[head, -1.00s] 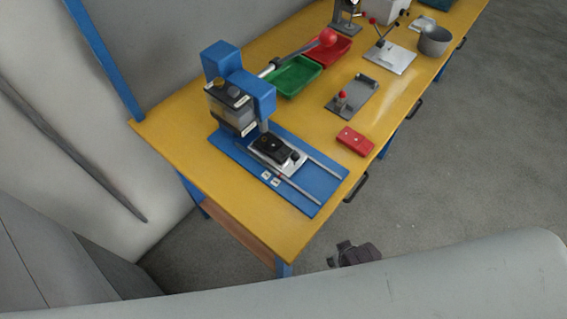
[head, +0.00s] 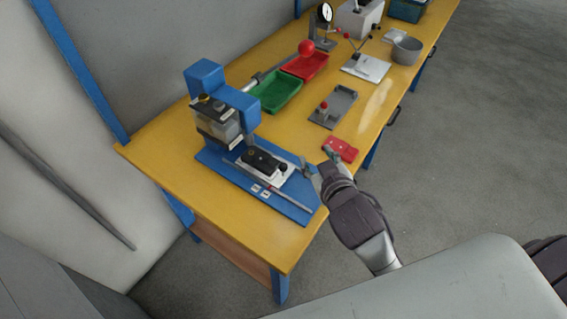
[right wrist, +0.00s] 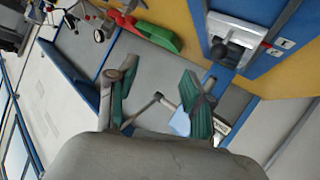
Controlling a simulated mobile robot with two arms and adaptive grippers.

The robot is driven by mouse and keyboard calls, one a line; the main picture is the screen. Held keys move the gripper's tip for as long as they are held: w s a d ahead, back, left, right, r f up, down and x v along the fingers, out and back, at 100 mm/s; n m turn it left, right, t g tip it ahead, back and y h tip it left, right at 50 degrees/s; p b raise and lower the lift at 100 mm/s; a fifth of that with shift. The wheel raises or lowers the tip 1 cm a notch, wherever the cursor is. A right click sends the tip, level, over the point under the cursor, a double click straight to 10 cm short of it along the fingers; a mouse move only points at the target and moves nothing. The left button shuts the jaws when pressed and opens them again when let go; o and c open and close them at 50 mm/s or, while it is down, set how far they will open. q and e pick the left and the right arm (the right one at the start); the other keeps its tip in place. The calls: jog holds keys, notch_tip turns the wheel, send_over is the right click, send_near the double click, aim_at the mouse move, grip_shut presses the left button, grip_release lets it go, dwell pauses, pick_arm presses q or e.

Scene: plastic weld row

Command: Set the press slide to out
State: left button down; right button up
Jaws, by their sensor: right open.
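The blue press (head: 225,80) stands at the near left end of the yellow bench, on a blue base plate (head: 297,211). Its slide (head: 276,174), a pale plate with a black block on top, sits on two rails at the press end, with bare rail toward the front edge. In the right wrist view the slide (right wrist: 236,31) and knob (right wrist: 218,52) show at the upper right. My right gripper (head: 318,163) is open and empty, just right of the knob, apart from it. My left gripper is out of view.
A red box (head: 342,148) lies beside my right gripper near the bench edge. A grey fixture (head: 342,104), a green tray (head: 276,92) and a red tray (head: 306,66) are farther back. The press lever's red ball (head: 306,48) reaches over the trays. Two small labels sit beside the rail.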

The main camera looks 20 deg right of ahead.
jog(key=w+a+r+n+t+y, duration=0.3)
jog(key=a+r+n+y, duration=0.3)
jog(key=r, duration=0.4)
jog(key=w+a+r+n+t+y, duration=0.2)
jog(key=a+r+n+t+y, duration=0.2)
jog(key=a+r+n+y, duration=0.45)
jog(key=s+a+n+g+y, duration=0.5)
jog(key=a+n+g+y, duration=0.25)
jog(key=n+g, duration=0.75)
jog(key=g+h, duration=0.5)
jog(key=h, duration=1.4)
send_near(284, 164)
jog(key=shift+n, duration=0.25)
jog(key=f, duration=0.3)
jog(key=a+f+p, duration=0.1)
jog(key=f, duration=0.2)
jog(key=f+p, duration=0.1)
jog(key=f, duration=0.3)
jog(key=shift+w+a, duration=0.25)
jog(key=shift+a, duration=0.05)
